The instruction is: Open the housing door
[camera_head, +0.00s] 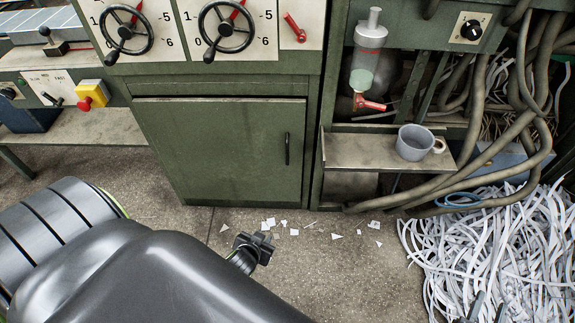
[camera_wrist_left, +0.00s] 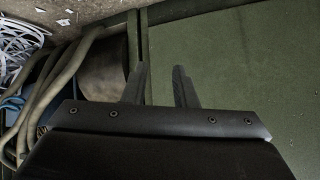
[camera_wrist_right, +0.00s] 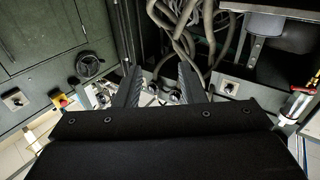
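The green housing door (camera_head: 215,150) is closed, flush in the green cabinet under the handwheels. Its black vertical handle (camera_head: 287,149) is near its right edge, with nothing touching it. My left arm fills the lower left of the head view, and a small black part at its end stands low before the door. In the left wrist view my left gripper (camera_wrist_left: 159,85) has its fingers apart and empty, over a green panel I cannot identify. My right gripper (camera_head: 488,311) barely enters the head view at the bottom right. In the right wrist view its fingers (camera_wrist_right: 159,85) are apart and empty.
A shelf (camera_head: 350,150) with a grey cup (camera_head: 415,143) juts out right of the door. Thick hoses (camera_head: 480,100) and a heap of paper strips (camera_head: 490,250) fill the right. Paper scraps (camera_head: 268,224) lie on otherwise bare floor before the door.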

